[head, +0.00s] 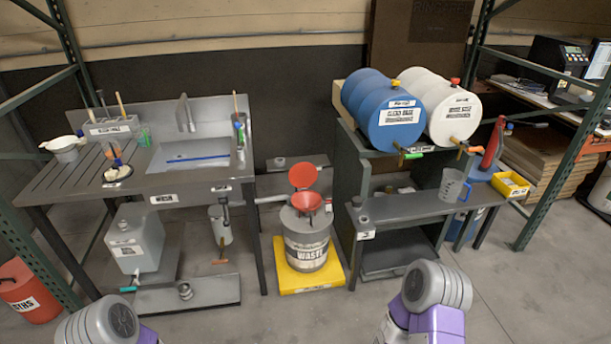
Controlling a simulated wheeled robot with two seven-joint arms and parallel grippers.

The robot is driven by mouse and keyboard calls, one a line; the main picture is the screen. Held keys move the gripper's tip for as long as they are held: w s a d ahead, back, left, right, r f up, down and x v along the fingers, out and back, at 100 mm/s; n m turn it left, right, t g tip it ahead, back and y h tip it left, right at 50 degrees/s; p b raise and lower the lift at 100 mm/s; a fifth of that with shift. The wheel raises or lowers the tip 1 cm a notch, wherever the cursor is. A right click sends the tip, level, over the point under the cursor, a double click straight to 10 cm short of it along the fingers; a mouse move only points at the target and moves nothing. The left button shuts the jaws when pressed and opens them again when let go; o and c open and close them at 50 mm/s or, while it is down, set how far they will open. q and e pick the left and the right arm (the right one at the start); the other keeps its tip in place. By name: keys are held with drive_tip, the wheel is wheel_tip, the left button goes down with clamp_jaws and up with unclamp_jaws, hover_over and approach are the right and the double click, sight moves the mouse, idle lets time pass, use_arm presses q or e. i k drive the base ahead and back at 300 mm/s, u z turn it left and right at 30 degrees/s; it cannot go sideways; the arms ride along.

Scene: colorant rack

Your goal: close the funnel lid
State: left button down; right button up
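A red funnel (306,203) sits on top of a grey waste drum (307,245) labelled WASTE. The funnel's round red lid (303,176) stands up, tilted open at the back of the funnel, so the funnel mouth is uncovered. The drum stands on a yellow base (308,279) on the floor, between the sink bench and the drum rack. Parts of my two arms show at the bottom edge, at the lower left and at the lower right of centre, both well in front of the drum. Neither of my grippers can be seen.
A sink bench (110,178) stands at the left, with a jug (135,240) beneath. At the right, a rack holds a blue drum (385,110) and a white drum (438,105); a clear pitcher (453,186) stands on its lower shelf. The floor before the waste drum is clear.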

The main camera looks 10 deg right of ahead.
sight(303, 174)
drive_tip(key=z, duration=0.7)
drive_tip(key=i, duration=0.5)
drive_tip(key=z, duration=0.5)
drive_tip(key=i, duration=1.05)
drive_tip(key=u, duration=0.25)
